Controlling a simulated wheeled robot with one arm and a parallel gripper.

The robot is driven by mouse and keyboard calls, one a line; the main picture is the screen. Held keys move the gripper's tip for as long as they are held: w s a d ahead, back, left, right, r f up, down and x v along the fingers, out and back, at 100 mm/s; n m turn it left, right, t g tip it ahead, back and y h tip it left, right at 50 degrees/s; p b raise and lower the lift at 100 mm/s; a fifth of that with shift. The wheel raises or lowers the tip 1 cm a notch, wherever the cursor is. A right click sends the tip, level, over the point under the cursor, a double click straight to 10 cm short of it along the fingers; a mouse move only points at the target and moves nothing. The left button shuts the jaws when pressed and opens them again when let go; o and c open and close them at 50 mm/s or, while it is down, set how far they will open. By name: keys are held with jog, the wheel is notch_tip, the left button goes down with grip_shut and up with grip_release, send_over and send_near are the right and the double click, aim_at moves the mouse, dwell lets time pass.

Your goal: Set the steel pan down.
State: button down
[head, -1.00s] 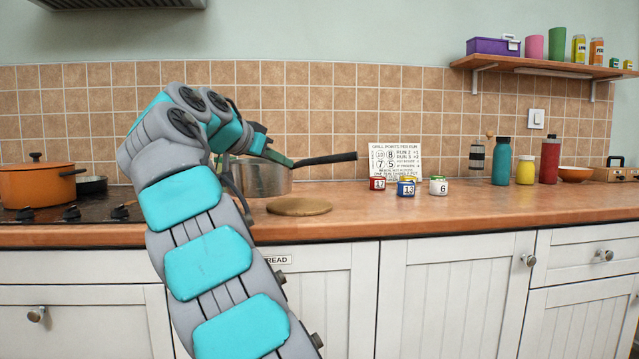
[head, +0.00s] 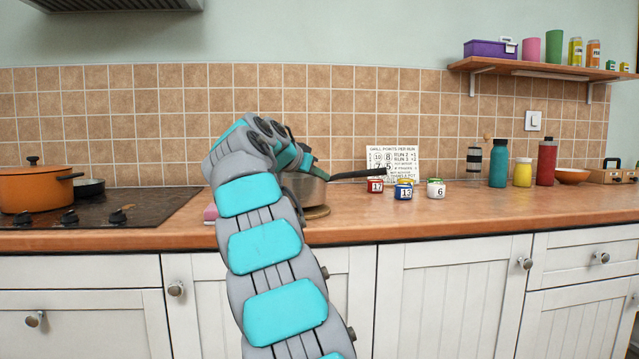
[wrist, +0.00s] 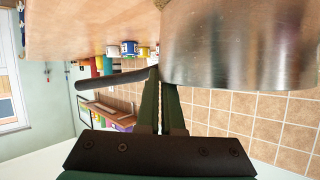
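The steel pan (head: 303,190) is partly hidden behind my arm in the head view. Its dark handle (head: 362,174) points right. Its shiny side fills the upper right of the wrist view (wrist: 245,45), with the handle (wrist: 108,79) running left. My gripper (wrist: 160,78) is shut on the handle close to the pan's wall; it also shows in the head view (head: 312,170). The pan is at the round wooden board (head: 319,212), whose right edge shows beside it. I cannot tell whether the pan touches the board.
Several small numbered jars (head: 404,189) stand right of the pan, before a sign card (head: 394,160). A pink thing (head: 210,212) lies left of my arm. The hob (head: 95,210) with an orange pot (head: 35,186) is at left. The worktop (head: 470,215) right of the jars' front is clear.

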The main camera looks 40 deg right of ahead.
jog(key=shift+f, duration=0.7)
jog(key=shift+f, duration=0.15)
jog(key=c, duration=1.1)
grip_release()
jog(key=shift+o, duration=0.2)
